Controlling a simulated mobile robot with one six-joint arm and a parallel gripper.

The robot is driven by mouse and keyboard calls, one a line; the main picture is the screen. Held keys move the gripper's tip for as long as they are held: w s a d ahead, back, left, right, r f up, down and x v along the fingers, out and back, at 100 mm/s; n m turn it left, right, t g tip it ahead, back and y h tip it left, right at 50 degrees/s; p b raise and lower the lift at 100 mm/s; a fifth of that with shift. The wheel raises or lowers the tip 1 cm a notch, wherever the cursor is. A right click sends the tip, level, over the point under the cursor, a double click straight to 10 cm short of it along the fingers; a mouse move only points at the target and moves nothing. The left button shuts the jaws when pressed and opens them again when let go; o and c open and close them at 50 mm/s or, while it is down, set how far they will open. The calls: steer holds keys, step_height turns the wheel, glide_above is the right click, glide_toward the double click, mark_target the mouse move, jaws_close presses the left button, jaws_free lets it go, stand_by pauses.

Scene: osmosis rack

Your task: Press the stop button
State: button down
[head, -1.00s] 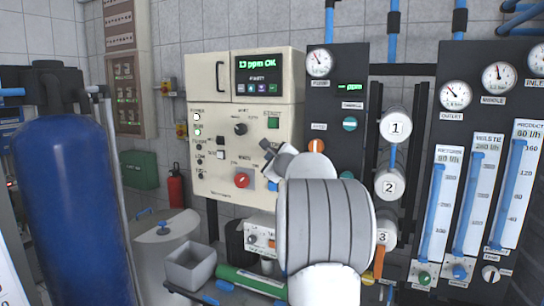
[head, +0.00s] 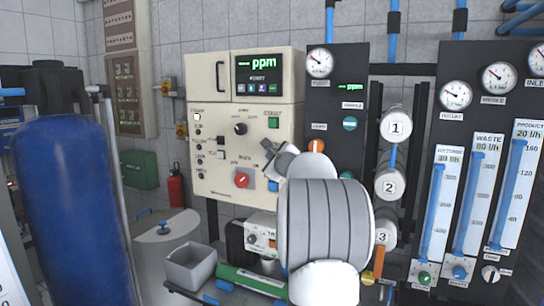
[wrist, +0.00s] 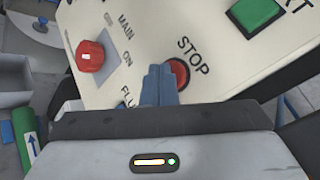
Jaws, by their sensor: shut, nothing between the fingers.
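The red stop button (wrist: 180,73) is under the STOP label on the cream control panel (head: 225,140). In the wrist view my shut, empty fingers (wrist: 160,84) overlap its left part; I cannot tell whether they press it. In the head view my gripper (head: 268,150) is at the panel's right side, and my arm hides the stop button. The green START button (head: 273,122) is above, and it also shows in the wrist view (wrist: 255,14). The panel display (head: 262,68) shows dashes and "ppm".
A red MAIN knob (head: 242,180) is left of my gripper; it also shows in the wrist view (wrist: 90,56). A blue button (head: 272,186) is below my gripper. Gauges and flow meters (head: 475,190) stand at right, a blue tank (head: 70,210) at left.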

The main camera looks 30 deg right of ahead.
steer(key=shift+s+a+b, duration=0.45)
steer(key=shift+a+b, duration=0.2)
steer(key=shift+a, duration=0.05)
steer(key=a+b, duration=0.1)
steer(key=s+a+b, duration=0.1)
steer(key=a, duration=0.1)
steer(key=s+a+b, duration=0.1)
steer(key=shift+s+a, duration=0.2)
steer(key=shift+s, duration=0.05)
stand_by(0.7)
